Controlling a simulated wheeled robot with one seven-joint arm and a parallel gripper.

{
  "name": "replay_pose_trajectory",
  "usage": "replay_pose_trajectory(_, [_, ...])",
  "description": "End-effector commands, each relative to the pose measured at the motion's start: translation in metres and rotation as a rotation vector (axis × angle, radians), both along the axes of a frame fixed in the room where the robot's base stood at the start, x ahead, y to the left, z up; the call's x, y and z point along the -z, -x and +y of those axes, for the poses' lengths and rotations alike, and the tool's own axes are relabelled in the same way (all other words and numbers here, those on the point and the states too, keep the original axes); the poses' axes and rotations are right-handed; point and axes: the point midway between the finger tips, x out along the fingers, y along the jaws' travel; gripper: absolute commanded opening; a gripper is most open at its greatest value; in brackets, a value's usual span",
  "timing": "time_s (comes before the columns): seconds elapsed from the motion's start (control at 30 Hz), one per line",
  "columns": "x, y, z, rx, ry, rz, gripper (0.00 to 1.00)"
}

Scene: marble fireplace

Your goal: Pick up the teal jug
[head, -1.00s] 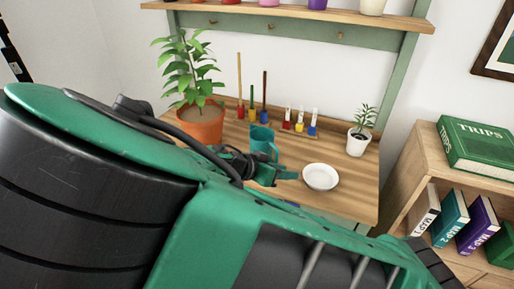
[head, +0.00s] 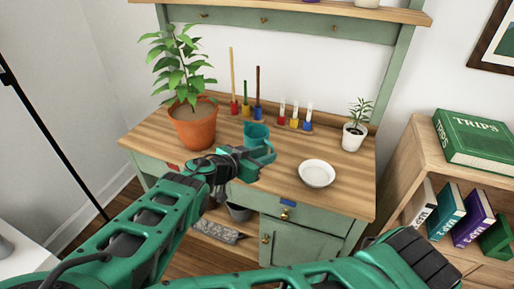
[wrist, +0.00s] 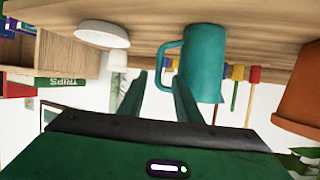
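The teal jug (head: 258,138) stands on the wooden desk top (head: 330,202), left of a white bowl (head: 317,174). In the wrist view, which is upside down, the jug (wrist: 205,62) shows with its handle toward the left. My gripper (head: 250,165) is just in front of the jug, low over the desk. In the wrist view my gripper (wrist: 159,76) is open, with its two fingers apart and nothing between them. The jug's handle shows beyond the fingertips, close to the right one. I cannot tell whether that finger touches the jug.
A potted plant (head: 192,122) stands left of the jug. Behind the jug are coloured stands with rods (head: 246,108) and small tubes (head: 294,123). A small potted plant (head: 355,136) is at the back right. A bookshelf (head: 425,160) stands at right. The desk's front right is clear.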

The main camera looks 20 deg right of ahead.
Motion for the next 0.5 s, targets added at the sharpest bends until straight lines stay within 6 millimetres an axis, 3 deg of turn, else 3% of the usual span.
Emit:
replay_pose_trajectory(0.3, [0.016,-0.019,-0.031,0.004,0.003,-0.001,0.31])
replay_pose_trajectory(0.5, [0.020,-0.023,-0.037,0.001,0.001,0.000,0.31])
